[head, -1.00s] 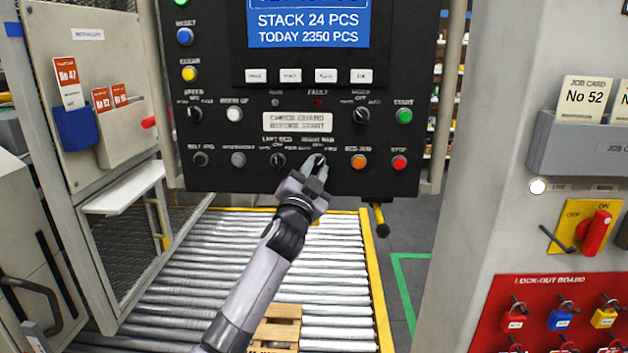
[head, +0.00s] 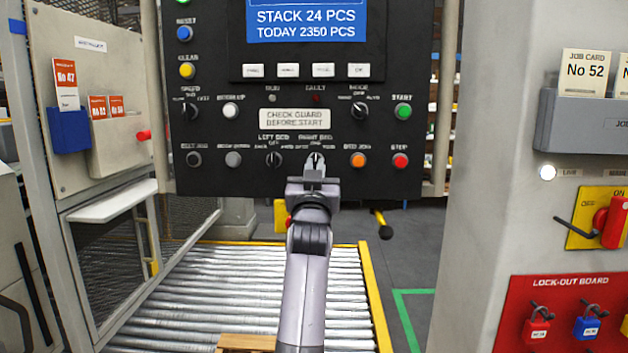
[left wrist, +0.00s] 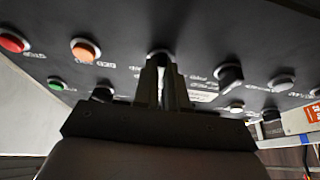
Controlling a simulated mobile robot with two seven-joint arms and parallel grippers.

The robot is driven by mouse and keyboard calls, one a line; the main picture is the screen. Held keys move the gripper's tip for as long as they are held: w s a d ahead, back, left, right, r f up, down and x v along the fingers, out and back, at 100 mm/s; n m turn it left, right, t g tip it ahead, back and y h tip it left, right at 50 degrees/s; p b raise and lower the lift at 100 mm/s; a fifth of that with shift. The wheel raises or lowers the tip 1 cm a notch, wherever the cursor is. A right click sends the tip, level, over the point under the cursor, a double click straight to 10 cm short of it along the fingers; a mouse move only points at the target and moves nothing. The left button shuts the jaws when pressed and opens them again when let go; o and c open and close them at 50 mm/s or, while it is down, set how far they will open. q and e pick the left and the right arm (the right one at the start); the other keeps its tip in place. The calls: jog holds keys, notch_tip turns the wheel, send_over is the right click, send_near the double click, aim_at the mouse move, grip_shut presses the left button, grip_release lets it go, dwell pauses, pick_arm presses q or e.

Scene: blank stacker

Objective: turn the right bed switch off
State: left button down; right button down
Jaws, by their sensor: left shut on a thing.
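The right bed switch (head: 315,159) is a small dark rotary knob in the lower row of the black control panel (head: 215,135), under its label. My left gripper (head: 315,170) is in front of the panel with its fingers shut on this knob, pointing nearly straight up in the head view. The fingers hide most of the knob, so its exact setting is hard to read. In the left wrist view the knob (left wrist: 160,56) shows between the fingertips (left wrist: 163,72). My right gripper is not in view.
The left bed switch (head: 273,159) sits close on the left and an orange button (head: 358,160) close on the right. A red stop button (head: 400,161) is farther right. A roller conveyor (head: 200,300) lies below. A grey pillar (head: 480,230) stands at the right.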

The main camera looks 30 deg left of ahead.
pick_arm(q)
jog(key=shift+r, duration=0.45)
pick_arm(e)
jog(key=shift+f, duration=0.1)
pick_arm(q)
jog(key=c, duration=1.2)
grip_release()
jog(key=shift+w+a+f, duration=0.15)
jog(key=shift+f, duration=0.1)
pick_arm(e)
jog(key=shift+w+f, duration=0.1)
pick_arm(q)
jog(key=shift+f, duration=0.2)
